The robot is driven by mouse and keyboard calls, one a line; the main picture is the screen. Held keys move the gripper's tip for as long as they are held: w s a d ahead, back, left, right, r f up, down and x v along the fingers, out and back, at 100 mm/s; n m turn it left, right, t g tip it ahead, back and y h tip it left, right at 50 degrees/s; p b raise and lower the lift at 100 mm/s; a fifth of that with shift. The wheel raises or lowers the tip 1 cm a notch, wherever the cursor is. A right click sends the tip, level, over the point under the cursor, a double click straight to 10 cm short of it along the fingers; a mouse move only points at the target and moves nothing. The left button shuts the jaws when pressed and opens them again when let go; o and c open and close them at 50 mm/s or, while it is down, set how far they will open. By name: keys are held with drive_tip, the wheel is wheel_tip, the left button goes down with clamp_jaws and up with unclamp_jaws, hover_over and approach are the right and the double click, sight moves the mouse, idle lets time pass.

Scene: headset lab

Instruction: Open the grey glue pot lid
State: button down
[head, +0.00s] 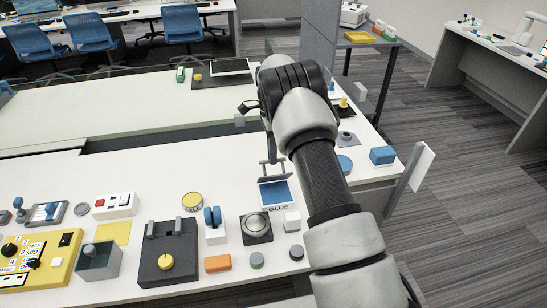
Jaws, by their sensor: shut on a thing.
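The glue pot (276,210), marked GLUE on its front, stands on the white table just left of my forearm. A blue surface (276,193) shows at its top. Thin grey parts (273,177) rise at its back edge; I cannot tell lid from fingers there. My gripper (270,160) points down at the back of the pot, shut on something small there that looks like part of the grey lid. My wrist hides much of the gripper, and the exact contact is too small to make out.
A round silver dial on a dark base (256,227), a white cube (292,221) and a blue-levered block (214,226) stand close to the pot. A yellow-topped tin (192,201) is to the left. A blue block (382,156) sits right of my arm.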

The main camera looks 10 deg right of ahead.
drive_tip(key=shift+f, duration=0.45)
drive_tip(key=c, duration=1.8)
unclamp_jaws()
drive_tip(key=shift+w, duration=0.15)
drive_tip(key=shift+r, duration=0.1)
drive_tip(key=w+r+p, duration=0.1)
drive_tip(key=r, duration=0.4)
drive_tip(key=w+r+p, duration=0.1)
drive_tip(key=r, duration=1.1)
drive_tip(key=shift+w+r+p, duration=0.1)
drive_tip(key=shift+w+p, duration=0.3)
drive_tip(key=shift+r, duration=0.1)
